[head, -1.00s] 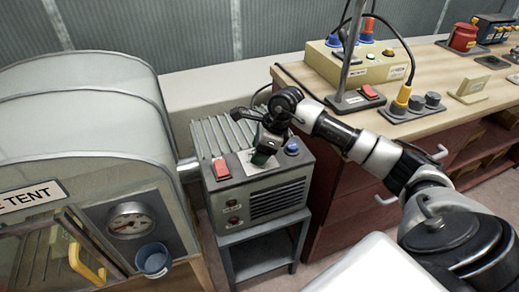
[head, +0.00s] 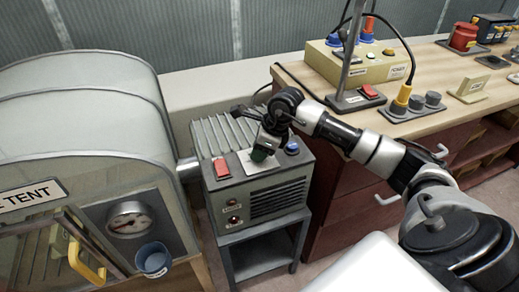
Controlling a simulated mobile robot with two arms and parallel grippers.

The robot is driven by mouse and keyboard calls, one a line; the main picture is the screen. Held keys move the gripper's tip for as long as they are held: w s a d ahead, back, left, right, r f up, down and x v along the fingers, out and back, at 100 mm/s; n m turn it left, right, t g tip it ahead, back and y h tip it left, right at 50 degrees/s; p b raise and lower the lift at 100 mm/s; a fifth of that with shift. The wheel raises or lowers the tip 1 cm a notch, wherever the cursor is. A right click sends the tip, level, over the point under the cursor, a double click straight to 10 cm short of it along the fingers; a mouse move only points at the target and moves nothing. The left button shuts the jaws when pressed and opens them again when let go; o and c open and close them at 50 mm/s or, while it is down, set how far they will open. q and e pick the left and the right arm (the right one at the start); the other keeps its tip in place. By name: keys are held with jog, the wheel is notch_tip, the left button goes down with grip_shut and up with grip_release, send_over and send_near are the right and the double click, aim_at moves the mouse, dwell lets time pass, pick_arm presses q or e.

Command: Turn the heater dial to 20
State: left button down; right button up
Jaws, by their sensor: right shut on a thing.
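The heater (head: 231,187) is a grey box with a ribbed top, standing on a small grey stand. On its sloped top panel are a red rocker switch (head: 221,168), a white dial plate (head: 246,167) and a blue knob (head: 292,147). A dark green dial (head: 260,154) sits on the white plate. My right gripper (head: 264,147) reaches down over the plate and is shut on the dial. The gripper hides most of the dial and part of the scale, so its setting cannot be read. My left gripper is not in view.
A tent-like cabinet (head: 75,110) with a gauge (head: 131,223) and a blue cup-shaped part (head: 153,259) stands close on the left. A wooden workbench (head: 440,67) on the right carries a yellow box (head: 362,65), plugs and a pole. A ledge runs behind the heater.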

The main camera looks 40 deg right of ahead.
jog(key=m, duration=0.2)
jog(key=m+t+h, duration=0.1)
jog(key=m, duration=0.1)
jog(key=shift+h+b, duration=0.3)
jog(key=shift+b, duration=0.05)
jog(key=m+h+b, duration=0.1)
jog(key=m, duration=0.2)
jog(key=shift+a+m, duration=0.15)
jog(key=shift+m, duration=0.55)
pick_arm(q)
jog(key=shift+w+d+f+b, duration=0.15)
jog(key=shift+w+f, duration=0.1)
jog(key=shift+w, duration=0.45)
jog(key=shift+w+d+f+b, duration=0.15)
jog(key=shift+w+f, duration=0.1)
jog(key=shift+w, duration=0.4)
pick_arm(e)
jog(key=shift+m+h, duration=0.6)
jog(key=shift+m, duration=0.4)
jog(key=shift+r, duration=0.1)
jog(key=o, duration=0.9)
jog(key=shift+s, duration=0.1)
